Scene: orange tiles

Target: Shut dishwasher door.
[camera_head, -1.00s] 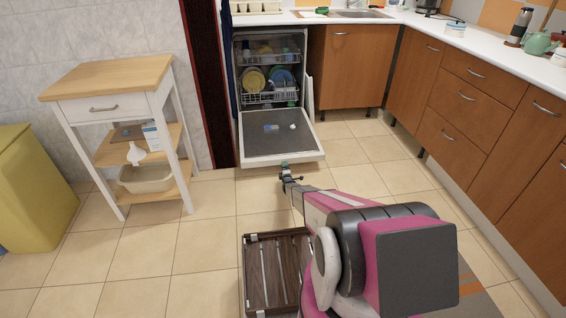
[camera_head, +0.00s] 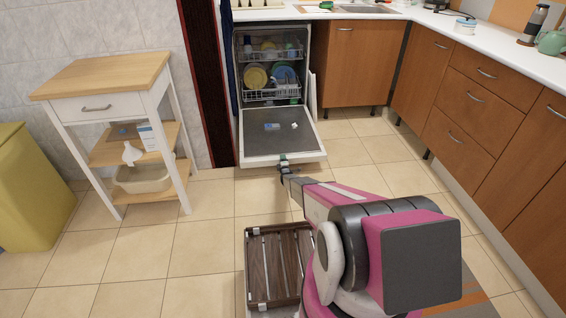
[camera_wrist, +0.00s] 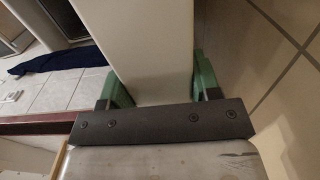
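The dishwasher (camera_head: 271,68) stands open at the back, with its door (camera_head: 262,157) folded down flat toward me. Two small items, one blue and one pale, lie on the door's dark inner face. My gripper (camera_head: 284,161) is at the middle of the door's front edge. In the wrist view my gripper's green fingers (camera_wrist: 160,88) are spread apart, one on each side of the white door edge (camera_wrist: 155,50). The edge nearly fills the gap between them; I cannot tell whether both fingers touch it.
Racks with dishes (camera_head: 270,77) are inside the dishwasher. A wooden-topped trolley (camera_head: 105,75) stands left, and wooden cabinets (camera_head: 440,130) line the right. A brown slatted crate (camera_head: 280,266) is near my base. The tiled floor before the door is otherwise clear.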

